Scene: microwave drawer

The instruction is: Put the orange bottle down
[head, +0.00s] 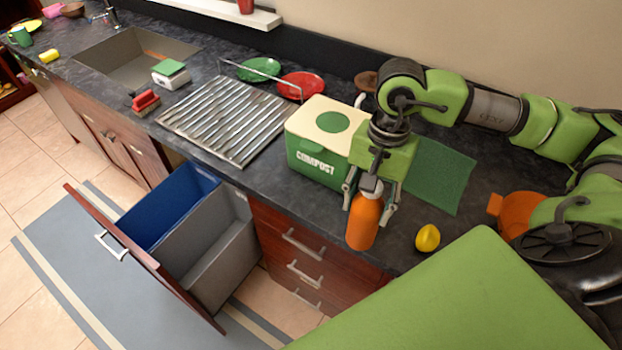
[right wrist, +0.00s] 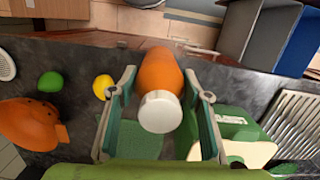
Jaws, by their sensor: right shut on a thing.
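The orange bottle (head: 364,222) with a white cap is held upright or nearly so in my right gripper (head: 369,205), close to the counter's front edge. The fingers are shut on it from both sides. In the right wrist view the bottle (right wrist: 160,72) and its white cap (right wrist: 160,112) lie between the two fingers. I cannot tell whether its base touches the dark counter (head: 300,205). My left gripper is not in view.
A green compost bin (head: 315,160) stands just left of the bottle; a lemon (head: 427,238) lies to its right. A green mat (head: 440,175) is behind. A pulled-out drawer with blue (head: 165,212) and grey (head: 205,255) bins juts out front left. A lime (right wrist: 50,82) shows in the wrist view.

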